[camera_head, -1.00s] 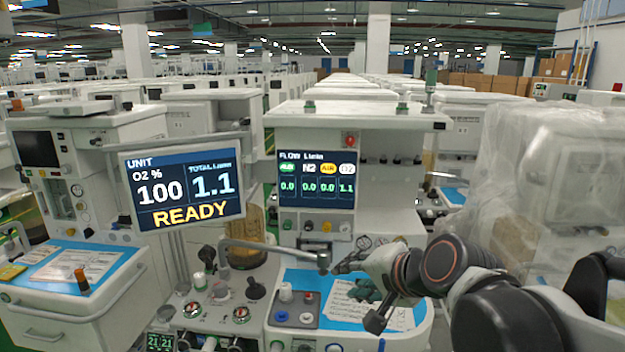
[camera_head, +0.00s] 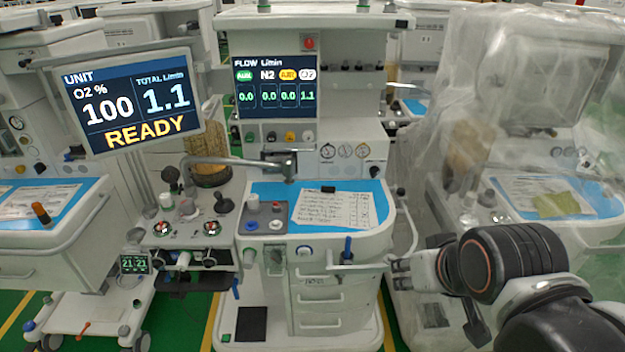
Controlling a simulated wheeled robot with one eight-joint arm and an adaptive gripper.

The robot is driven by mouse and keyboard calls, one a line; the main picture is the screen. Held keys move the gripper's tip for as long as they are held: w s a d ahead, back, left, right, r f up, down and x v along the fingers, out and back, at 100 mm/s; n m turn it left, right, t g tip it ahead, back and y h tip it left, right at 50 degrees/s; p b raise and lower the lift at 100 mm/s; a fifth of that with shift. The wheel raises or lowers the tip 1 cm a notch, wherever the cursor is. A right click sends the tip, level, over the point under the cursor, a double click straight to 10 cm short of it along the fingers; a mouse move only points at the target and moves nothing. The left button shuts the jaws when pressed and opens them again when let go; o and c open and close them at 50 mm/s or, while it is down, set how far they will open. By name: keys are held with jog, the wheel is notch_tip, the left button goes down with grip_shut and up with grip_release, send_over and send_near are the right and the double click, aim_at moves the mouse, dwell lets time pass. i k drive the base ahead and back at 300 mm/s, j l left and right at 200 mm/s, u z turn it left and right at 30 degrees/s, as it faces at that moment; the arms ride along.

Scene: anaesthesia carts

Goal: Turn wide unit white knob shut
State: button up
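The wide unit (camera_head: 330,22) stands in the middle with a screen headed FLOW L/min (camera_head: 274,88). The screen reads 0.0, 0.0, 0.0 and 1.1, the last under O2. Below it is a row of small knobs. The white knob (camera_head: 308,137) is at the right end, beside a yellow knob (camera_head: 289,137). My gripper (camera_head: 401,270) is low, right of the unit's drawers, well below and to the right of the white knob, and apart from it. Its fingers are small and partly hidden by my arm, so I cannot tell its opening.
A tilted screen (camera_head: 132,102) reads O2 100, total 1.1, READY. A jointed metal bar (camera_head: 235,161) reaches in front below the knobs. The blue worktop (camera_head: 375,190) holds papers and a small tray of knobs. A plastic-covered machine (camera_head: 530,110) stands close on the right.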

aim_at(307, 135)
jog(key=i+l+u, duration=0.35)
jog(key=i+l, duration=0.3)
jog(key=l, duration=0.15)
jog(key=j, duration=0.15)
jog(key=i, duration=0.35)
